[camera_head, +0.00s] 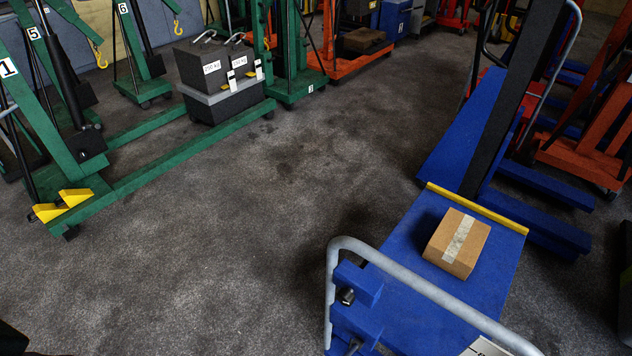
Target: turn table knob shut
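A blue lift table (407,306) stands at the lower right, with a yellow strip (478,208) along its far edge. A taped cardboard box (468,232) rests on its top. A grey tubular handle (418,284) curves up at its near side. Inside the handle's left end is a blue block (358,276) with a small dark knob-like part (346,296) on it. A second dark part (354,345) sits lower, partly cut off by the bottom edge. Neither of my grippers is in view.
Green numbered hoists (150,172) stand at the left; one bears dark weights (205,66). A blue lift (455,140) stands just beyond the table, with orange equipment (575,158) at the right. The grey carpet (250,230) in the middle is clear.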

